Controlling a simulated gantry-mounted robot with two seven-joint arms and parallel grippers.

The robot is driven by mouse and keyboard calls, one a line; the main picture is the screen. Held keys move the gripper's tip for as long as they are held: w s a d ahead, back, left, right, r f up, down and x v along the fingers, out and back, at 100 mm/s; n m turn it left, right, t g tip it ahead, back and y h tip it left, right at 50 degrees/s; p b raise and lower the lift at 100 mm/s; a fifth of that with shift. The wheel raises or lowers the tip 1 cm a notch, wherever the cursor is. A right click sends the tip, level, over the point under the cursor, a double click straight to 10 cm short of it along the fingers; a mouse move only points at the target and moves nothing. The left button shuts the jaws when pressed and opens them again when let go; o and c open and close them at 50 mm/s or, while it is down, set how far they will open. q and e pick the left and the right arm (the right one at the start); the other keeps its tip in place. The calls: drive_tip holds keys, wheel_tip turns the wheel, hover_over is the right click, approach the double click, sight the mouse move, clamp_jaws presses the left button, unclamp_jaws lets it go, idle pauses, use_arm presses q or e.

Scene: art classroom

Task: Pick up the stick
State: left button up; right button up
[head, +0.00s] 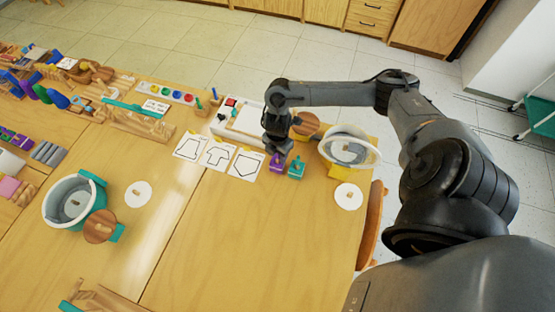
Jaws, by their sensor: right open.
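My right gripper (277,150) points down over the table's far right part, just above or beside a small purple block (276,166). Its fingertips are small and dark here, and I cannot tell whether they touch the block. I cannot single out the stick with certainty. A small upright piece with a teal top (214,96) stands further left, beside the white tray. My left gripper is not in view.
Three outline cards (216,153) lie left of the gripper. A white tub (349,149) and a white disc (348,196) are to its right. The front table surface (250,240) is clear.

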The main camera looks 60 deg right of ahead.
drive_tip(key=shift+f, duration=0.3)
clamp_jaws()
drive_tip(key=shift+r, duration=0.1)
